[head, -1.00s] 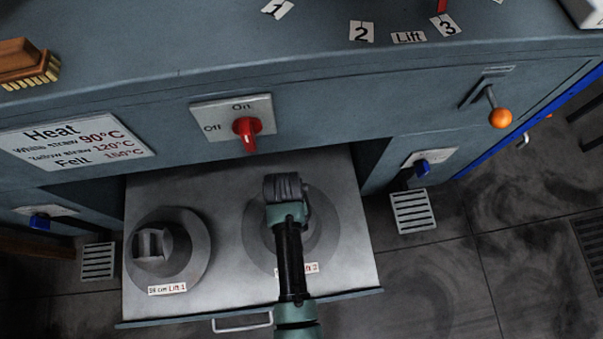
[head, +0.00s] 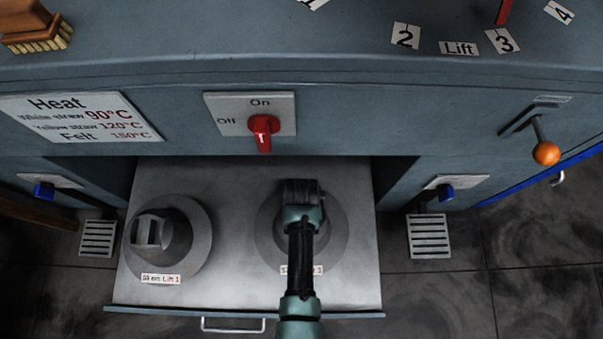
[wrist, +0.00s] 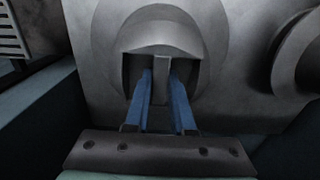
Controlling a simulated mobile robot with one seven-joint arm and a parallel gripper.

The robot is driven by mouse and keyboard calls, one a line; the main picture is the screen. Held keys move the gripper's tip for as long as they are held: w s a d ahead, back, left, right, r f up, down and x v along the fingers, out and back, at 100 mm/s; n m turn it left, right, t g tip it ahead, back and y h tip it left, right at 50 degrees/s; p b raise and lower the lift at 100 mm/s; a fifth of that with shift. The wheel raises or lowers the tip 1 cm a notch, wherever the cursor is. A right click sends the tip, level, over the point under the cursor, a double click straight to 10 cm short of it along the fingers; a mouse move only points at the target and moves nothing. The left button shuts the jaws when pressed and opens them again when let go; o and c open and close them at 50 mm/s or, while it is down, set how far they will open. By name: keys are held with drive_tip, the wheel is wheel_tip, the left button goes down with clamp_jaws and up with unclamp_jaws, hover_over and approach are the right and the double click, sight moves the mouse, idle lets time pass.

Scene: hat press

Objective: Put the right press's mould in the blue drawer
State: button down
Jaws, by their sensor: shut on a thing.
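A round grey metal mould with a wide brim (head: 335,236) sits at the right of an open drawer-like metal tray (head: 230,180). Its label is partly covered by my arm. My gripper (wrist: 160,78) is above it, with blue fingers on either side of the upright bar in the recessed top of the mould (wrist: 160,28), shut on that bar. The mould appears to rest on the tray; I see no clear gap. In the head view my arm hides the fingers. A bright blue front (head: 520,184) with a small handle shows at the far right.
A second grey mould (head: 190,255), labelled Lift 1, stands at the left of the tray. A white handle (head: 233,325) is on the tray's front. Above are a red switch (head: 263,133) and an orange-knobbed lever (head: 545,152). Floor grates (head: 428,236) flank the tray.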

drive_tip(key=shift+w+f+b, duration=0.15)
drive_tip(key=shift+f+b, duration=0.25)
drive_tip(key=shift+f, duration=0.9)
drive_tip(key=c, duration=0.8)
unclamp_jaws()
drive_tip(key=shift+o, duration=0.2)
wheel_tip(320, 180, up, 12)
drive_tip(key=p, duration=0.6)
drive_tip(key=shift+r, duration=0.15)
